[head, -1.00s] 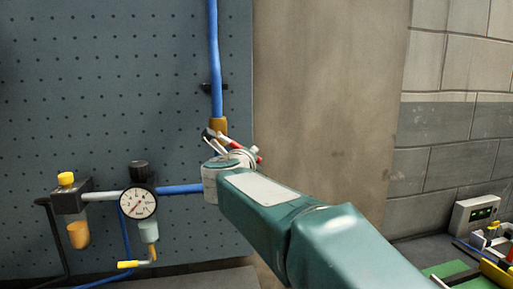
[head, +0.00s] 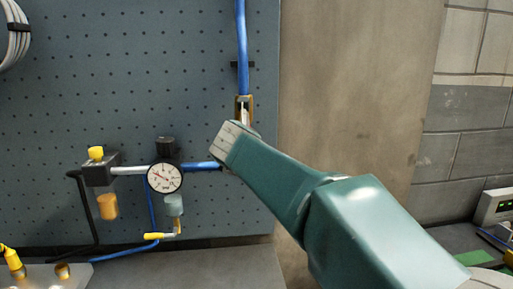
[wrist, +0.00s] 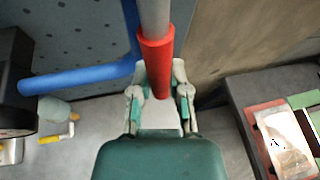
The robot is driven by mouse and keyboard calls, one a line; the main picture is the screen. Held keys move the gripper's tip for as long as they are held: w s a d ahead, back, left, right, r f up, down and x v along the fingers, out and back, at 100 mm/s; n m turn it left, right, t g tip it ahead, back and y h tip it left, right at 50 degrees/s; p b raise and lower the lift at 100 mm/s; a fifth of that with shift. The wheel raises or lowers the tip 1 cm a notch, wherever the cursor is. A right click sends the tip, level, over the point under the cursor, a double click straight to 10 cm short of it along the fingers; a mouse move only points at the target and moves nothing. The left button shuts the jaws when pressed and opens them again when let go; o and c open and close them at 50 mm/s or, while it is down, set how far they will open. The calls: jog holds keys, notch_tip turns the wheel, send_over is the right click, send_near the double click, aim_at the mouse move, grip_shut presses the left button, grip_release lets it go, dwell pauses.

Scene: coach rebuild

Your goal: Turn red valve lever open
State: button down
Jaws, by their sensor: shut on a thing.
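The red sleeve of the valve lever (wrist: 155,60) hangs from a grey rod in the wrist view. Its lower end lies between the two fingers of my gripper (wrist: 158,92), which is shut on it. In the head view the brass valve body (head: 244,101) sits at the foot of the vertical blue pipe (head: 241,50), near the pegboard's right edge. My teal arm covers the lever and most of my gripper there.
A pressure gauge (head: 165,178) and a regulator with a yellow knob (head: 96,153) are on the pegboard left of my arm. A yellow-handled fitting (head: 163,236) hangs below. A bare wall panel (head: 350,90) is to the right. A bench with a red-edged tray (wrist: 262,140) shows at lower right in the wrist view.

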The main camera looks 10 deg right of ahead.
jog(key=shift+a+r+m, duration=0.3)
jog(key=shift+a+m, duration=0.1)
jog(key=shift+a, duration=0.1)
jog(key=shift+y, duration=0.3)
jog(key=c, duration=0.6)
grip_release()
jog(key=shift+a+f, duration=0.1)
jog(key=shift+f, duration=0.05)
jog(key=v, duration=1.2)
jog(key=shift+a+f, duration=0.15)
